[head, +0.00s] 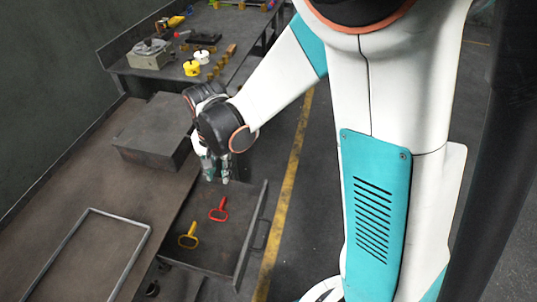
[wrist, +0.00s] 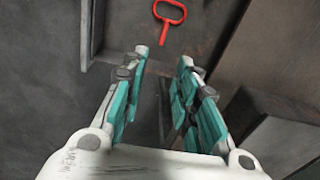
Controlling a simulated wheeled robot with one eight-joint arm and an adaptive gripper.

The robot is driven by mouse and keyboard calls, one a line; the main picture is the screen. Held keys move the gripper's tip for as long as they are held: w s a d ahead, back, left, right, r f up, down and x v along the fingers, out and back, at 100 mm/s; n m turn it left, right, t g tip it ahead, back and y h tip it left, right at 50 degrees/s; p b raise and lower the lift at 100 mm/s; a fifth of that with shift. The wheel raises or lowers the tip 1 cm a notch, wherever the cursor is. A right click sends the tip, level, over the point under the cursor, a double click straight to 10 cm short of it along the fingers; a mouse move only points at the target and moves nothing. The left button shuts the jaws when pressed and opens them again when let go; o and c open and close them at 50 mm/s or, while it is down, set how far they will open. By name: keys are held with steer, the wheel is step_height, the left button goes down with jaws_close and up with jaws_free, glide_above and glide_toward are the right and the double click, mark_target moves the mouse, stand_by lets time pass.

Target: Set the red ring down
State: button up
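The red ring (head: 219,211) lies in the open drawer (head: 218,249), a loop with a short straight stem. In the wrist view the red ring (wrist: 164,38) lies beyond my fingertips, apart from them. My gripper (head: 216,178) is above the drawer's far end, behind the red ring in the head view. In the wrist view my gripper (wrist: 165,57) has its two teal-padded fingers spread, with nothing between them.
A yellow ring (head: 188,237) of like shape lies in the drawer near the red one. A dark block (head: 157,131) and a thin metal frame (head: 80,215) are on the brown bench (head: 105,185). A farther bench carries yellow parts (head: 192,68).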

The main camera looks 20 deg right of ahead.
steer(key=s+d+r+n+t, duration=0.3)
steer(key=s+d+r, duration=0.3)
steer(key=s+r, duration=0.1)
steer(key=s+d+r+n+t, duration=0.3)
steer(key=s+d+r+n, duration=0.1)
steer(key=s+r, duration=0.3)
step_height(320, 180, up, 3)
steer(key=shift+s+d+f+t, duration=0.1)
steer(key=shift+s+d+t, duration=0.25)
steer(key=shift+d, duration=0.5)
